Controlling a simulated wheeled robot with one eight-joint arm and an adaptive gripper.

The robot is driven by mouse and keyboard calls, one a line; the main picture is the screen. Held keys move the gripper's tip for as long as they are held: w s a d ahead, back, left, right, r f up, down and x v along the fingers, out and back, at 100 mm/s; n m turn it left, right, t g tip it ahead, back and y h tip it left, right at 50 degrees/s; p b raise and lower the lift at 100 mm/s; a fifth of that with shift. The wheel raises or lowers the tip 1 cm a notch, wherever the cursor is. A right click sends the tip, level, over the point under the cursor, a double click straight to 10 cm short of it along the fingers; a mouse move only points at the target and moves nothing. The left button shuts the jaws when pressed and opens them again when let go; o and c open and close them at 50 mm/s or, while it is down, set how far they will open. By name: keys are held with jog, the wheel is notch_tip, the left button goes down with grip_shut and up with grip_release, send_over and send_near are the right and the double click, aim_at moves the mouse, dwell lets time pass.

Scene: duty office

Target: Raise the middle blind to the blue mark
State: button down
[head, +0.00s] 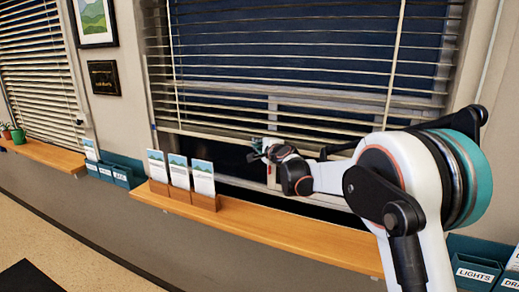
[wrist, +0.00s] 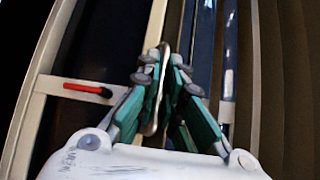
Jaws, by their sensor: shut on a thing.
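The middle blind (head: 300,75) hangs partly lowered over the dark window in the head view, with a gap below its bottom rail (head: 205,131). My gripper (head: 260,150) is at that rail, near the middle of the window. In the wrist view my gripper (wrist: 160,85) has its teal fingers closed on a thin pale piece at the blind's bottom edge; the rail (wrist: 154,28) runs past it. A small bluish spot (head: 153,127) shows on the left window frame, about level with the rail's left end; it is too small to be sure it is the blue mark.
A red-and-black window handle (wrist: 85,90) lies beside the gripper. The wooden sill (head: 270,235) below carries a leaflet holder (head: 185,190). Teal trays (head: 115,170) stand at its left and labelled bins (head: 475,270) at right. Another blind (head: 38,65) hangs far left.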

dwell(0.3)
jog(key=c, duration=2)
grip_release()
jog(key=v, duration=1.2)
jog(key=shift+r, duration=0.1)
